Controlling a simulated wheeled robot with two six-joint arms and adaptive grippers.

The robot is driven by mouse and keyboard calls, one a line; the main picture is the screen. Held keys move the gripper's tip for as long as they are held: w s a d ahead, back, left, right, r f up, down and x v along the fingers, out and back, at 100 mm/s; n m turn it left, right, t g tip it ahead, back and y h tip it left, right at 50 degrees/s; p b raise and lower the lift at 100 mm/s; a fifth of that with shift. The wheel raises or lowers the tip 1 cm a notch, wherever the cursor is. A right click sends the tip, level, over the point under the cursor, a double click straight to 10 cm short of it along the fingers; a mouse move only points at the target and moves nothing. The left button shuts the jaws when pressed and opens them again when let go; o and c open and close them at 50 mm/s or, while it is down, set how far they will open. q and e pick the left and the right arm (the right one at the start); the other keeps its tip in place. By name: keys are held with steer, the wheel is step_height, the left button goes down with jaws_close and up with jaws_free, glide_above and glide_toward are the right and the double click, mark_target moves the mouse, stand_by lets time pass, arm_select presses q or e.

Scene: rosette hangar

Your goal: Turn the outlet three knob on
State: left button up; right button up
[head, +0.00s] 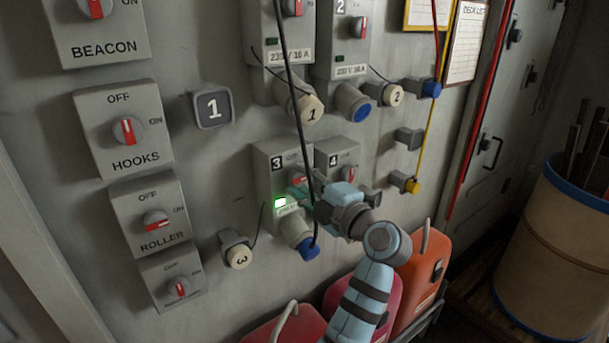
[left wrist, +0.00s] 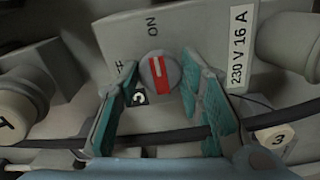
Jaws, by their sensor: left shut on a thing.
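The outlet three box (head: 268,165) is on the wall in the head view, its indicator light (head: 280,202) glowing green. Its knob (head: 298,180) is partly hidden behind my left gripper (head: 300,190). In the left wrist view, the grey knob with a red bar (left wrist: 160,75) sits between the two teal fingers of the left gripper (left wrist: 162,98), which is shut on it. The red bar points toward the ON mark; the OFF mark is partly covered by a finger. My right gripper is not in view.
A black cable (head: 290,90) hangs in front of outlet three, with a blue plug (head: 308,249) below. Outlet four (head: 335,152) is close on the right. Red cans (head: 420,275) stand below. The HOOKS switch (head: 122,135) and ROLLER switch (head: 150,220) are left.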

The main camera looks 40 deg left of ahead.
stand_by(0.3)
arm_select(q)
steer(key=o, duration=1.2)
steer(key=shift+a, duration=0.1)
steer(key=shift+c, duration=0.2)
